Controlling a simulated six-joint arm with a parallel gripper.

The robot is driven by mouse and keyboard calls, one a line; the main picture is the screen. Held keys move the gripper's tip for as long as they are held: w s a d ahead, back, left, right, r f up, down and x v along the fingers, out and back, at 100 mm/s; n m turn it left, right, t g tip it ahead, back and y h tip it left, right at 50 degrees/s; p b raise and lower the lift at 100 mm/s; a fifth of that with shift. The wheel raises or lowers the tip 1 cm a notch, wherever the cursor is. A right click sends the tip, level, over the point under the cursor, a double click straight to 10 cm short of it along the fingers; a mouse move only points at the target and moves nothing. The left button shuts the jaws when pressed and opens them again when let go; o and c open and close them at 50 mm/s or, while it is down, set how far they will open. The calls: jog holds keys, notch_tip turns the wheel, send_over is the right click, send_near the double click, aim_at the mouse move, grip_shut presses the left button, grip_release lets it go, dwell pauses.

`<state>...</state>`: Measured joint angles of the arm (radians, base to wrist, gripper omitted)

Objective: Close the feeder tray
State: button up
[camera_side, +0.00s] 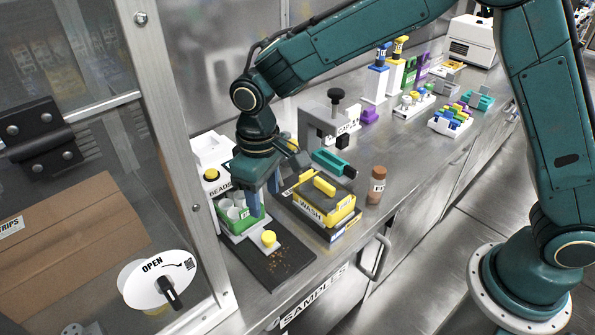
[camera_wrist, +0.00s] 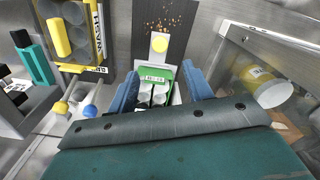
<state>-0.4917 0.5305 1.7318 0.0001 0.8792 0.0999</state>
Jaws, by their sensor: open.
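The feeder tray is a green drawer (camera_side: 236,222) with white round cups inside, drawn out from the white feeder marked BEADS (camera_side: 211,150). A yellow knob (camera_side: 269,238) on a white piece stands at its front. My gripper (camera_side: 262,196) points down over the tray, open, with a blue finger at each side. In the wrist view the green tray front (camera_wrist: 154,77), with a white label, shows between the fingers, and the yellow knob (camera_wrist: 159,44) is beyond them. I cannot tell whether the fingers touch the tray.
A dark mat (camera_side: 285,272) with scattered brown grains lies in front of the tray. A yellow WASH box (camera_side: 325,205) is to the right, with a brown-capped bottle (camera_side: 377,186) beyond. A glass cabinet with a framed door (camera_side: 185,140) stands close on the left.

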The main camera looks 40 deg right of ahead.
aim_at(268, 235)
notch_tip(268, 235, down, 12)
jog(key=shift+r, duration=0.25)
dwell(0.3)
grip_shut()
